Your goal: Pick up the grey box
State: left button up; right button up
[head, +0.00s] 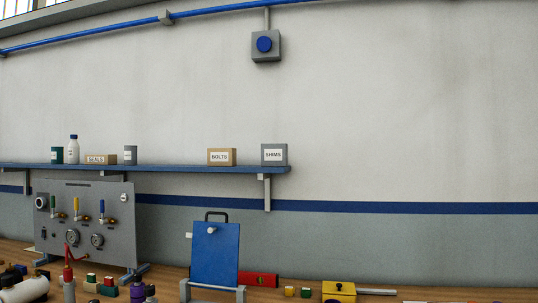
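A grey box (274,155) with a white label reading SHIMS stands upright at the right end of the blue wall shelf (180,168). Its front and label face me, and nothing hides it. Another grey box (265,46), with a round blue button on its front, is fixed high on the wall with a conduit running up from it. Neither of my grippers is in view.
A SEALS box (101,159), bottle (73,149) and cans stand further left. Below are a gauge panel (86,222), a blue board (215,253) and a cluttered wooden bench.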

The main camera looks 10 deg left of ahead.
aim_at(272, 155)
jog(key=i+j+u, duration=0.3)
jog(key=i+u, duration=0.2)
jog(key=i+j+u, duration=0.15)
jog(key=i+u, duration=0.35)
jog(key=k, duration=0.05)
